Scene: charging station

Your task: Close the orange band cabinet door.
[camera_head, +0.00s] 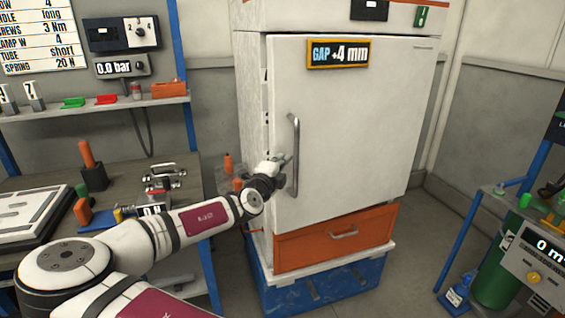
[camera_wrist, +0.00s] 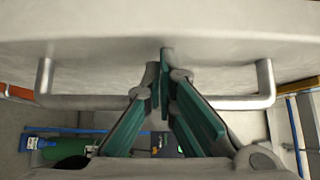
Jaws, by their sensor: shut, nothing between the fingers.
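The white cabinet door (camera_head: 370,130) carries a sign reading "GAP +4 mm" (camera_head: 338,53). Its left edge stands slightly off the cabinet body (camera_head: 252,120), with a narrow dark gap. An orange band (camera_head: 398,3) runs along the cabinet's top. The vertical bar handle (camera_head: 296,155) is near the door's left edge and also shows in the wrist view (camera_wrist: 85,102). My gripper (camera_head: 284,160) is shut and empty, just left of the handle. In the wrist view its green-padded fingers (camera_wrist: 165,68) cross the handle bar and point at the door face; whether they touch is unclear.
An orange drawer (camera_head: 335,238) and a blue base (camera_head: 320,285) lie below the door. A workbench (camera_head: 125,180) with tools stands left. A blue-framed cart (camera_head: 470,240) with a green cylinder (camera_head: 497,285) stands right. Floor between cabinet and cart is clear.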

